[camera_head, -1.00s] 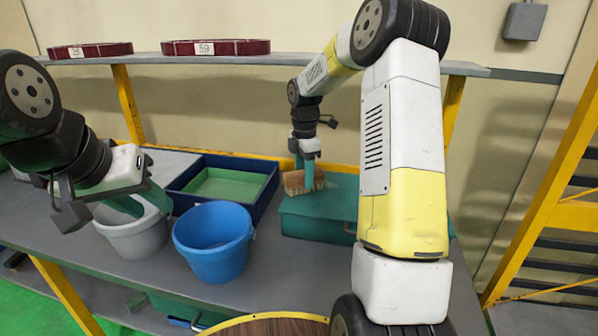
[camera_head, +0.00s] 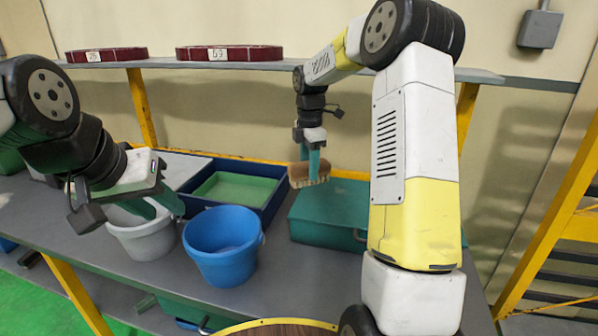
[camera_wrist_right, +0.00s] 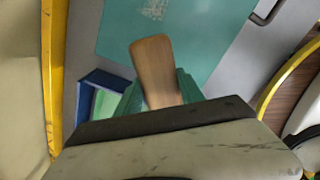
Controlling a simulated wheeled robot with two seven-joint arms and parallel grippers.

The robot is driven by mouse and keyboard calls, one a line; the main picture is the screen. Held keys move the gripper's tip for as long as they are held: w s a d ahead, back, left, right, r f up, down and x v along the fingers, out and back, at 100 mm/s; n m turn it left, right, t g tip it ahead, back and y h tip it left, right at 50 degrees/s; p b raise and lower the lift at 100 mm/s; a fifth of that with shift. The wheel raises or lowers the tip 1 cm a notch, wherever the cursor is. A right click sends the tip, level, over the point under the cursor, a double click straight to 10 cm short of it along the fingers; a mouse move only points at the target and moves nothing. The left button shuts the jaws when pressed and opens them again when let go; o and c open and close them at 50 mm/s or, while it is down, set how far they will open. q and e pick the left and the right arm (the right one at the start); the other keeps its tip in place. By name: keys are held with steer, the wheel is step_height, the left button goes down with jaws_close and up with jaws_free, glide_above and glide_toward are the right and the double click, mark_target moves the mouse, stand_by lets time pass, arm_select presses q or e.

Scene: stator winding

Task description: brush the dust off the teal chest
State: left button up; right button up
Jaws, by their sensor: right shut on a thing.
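The teal chest (camera_head: 325,213) stands closed on the workbench, right of the blue bucket; my right arm covers its right part. In the right wrist view its lid (camera_wrist_right: 185,50) shows a pale speckled dust patch (camera_wrist_right: 154,9) near the top edge. My right gripper (camera_head: 314,163) is shut on a wooden brush (camera_head: 309,175), bristles down, held above the chest's back-left edge and apart from the lid. The brush's wooden part (camera_wrist_right: 155,70) sits between the fingers in the wrist view. My left gripper (camera_head: 157,209) appears empty, with its fingers apart, over the white bucket.
A white bucket (camera_head: 142,238) and a blue bucket (camera_head: 222,250) stand left of the chest. A dark blue tray (camera_head: 274,203) with a green inside lies behind them. An upper shelf (camera_head: 165,64) holds two dark red rings. A yellow frame (camera_head: 560,200) rises at right.

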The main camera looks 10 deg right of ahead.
steer(key=shift+r, duration=0.85)
steer(key=shift+r, duration=0.1)
steer(key=shift+r, duration=1.4)
